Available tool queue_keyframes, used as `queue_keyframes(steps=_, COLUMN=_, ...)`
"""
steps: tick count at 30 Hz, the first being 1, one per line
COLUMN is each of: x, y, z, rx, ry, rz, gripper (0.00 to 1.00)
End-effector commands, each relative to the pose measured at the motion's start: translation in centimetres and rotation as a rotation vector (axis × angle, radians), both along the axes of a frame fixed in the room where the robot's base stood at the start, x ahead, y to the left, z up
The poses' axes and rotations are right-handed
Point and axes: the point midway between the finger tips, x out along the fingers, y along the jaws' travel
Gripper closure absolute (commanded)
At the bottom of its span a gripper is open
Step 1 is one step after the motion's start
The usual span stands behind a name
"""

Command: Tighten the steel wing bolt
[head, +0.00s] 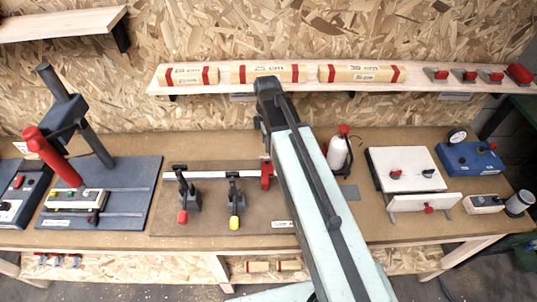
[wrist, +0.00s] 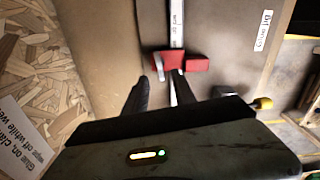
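A small silvery upright piece (wrist: 158,66) shows at the left of a red block in the wrist view. It may be the steel wing bolt, but its shape is too small to be sure. The red block (wrist: 196,63) sits on a steel bar (wrist: 177,25); in the head view a red end piece (head: 267,170) shows beside my arm. My gripper (wrist: 159,84) has two dark fingers apart, just short of the red block, with nothing visibly held between them. In the head view my arm hides part of this area.
Two dark clamps with a red tip (head: 182,217) and a yellow tip (head: 234,223) stand on the brown board (head: 205,220) at left. A white bottle (head: 338,153) stands right of my arm. A shelf (head: 220,85) with labelled wooden blocks runs behind. A white panel assembly (head: 408,157) stands farther right.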

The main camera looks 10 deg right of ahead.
Motion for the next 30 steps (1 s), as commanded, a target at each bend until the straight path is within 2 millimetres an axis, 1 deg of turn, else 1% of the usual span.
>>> queue_keyframes(steps=1, x=0.0, y=0.0, z=-1.2, rx=0.0, ry=0.0, rz=0.0, gripper=0.68)
queue_keyframes(steps=10, x=0.0, y=0.1, z=-6.4, rx=0.0, ry=0.0, rz=-0.001, gripper=0.68)
queue_keyframes(steps=12, x=0.0, y=0.1, z=-7.0, rx=0.0, ry=0.0, rz=-0.001, gripper=0.68)
queue_keyframes(steps=14, x=0.0, y=0.1, z=-7.2, rx=0.0, ry=0.0, rz=-0.001, gripper=0.68)
queue_keyframes(steps=21, x=0.0, y=0.1, z=-6.9, rx=0.0, ry=0.0, rz=-0.001, gripper=0.68)
queue_keyframes(steps=22, x=0.0, y=0.1, z=-6.9, rx=0.0, ry=0.0, rz=-0.001, gripper=0.74)
queue_keyframes(steps=23, x=0.0, y=0.1, z=-6.9, rx=0.0, ry=0.0, rz=-0.001, gripper=0.82)
queue_keyframes(steps=24, x=0.0, y=0.1, z=-6.9, rx=0.0, ry=0.0, rz=-0.001, gripper=0.93)
queue_keyframes(steps=25, x=0.0, y=0.1, z=-6.9, rx=0.0, ry=0.0, rz=-0.001, gripper=1.0)
queue_keyframes(steps=28, x=0.0, y=0.1, z=-6.9, rx=0.0, ry=0.001, rz=0.0, gripper=1.0)
queue_keyframes(steps=29, x=-0.1, y=-0.9, z=-6.9, rx=0.0, ry=0.001, rz=-0.004, gripper=1.0)
queue_keyframes(steps=30, x=0.0, y=-0.4, z=-6.9, rx=0.0, ry=0.001, rz=-0.001, gripper=1.0)
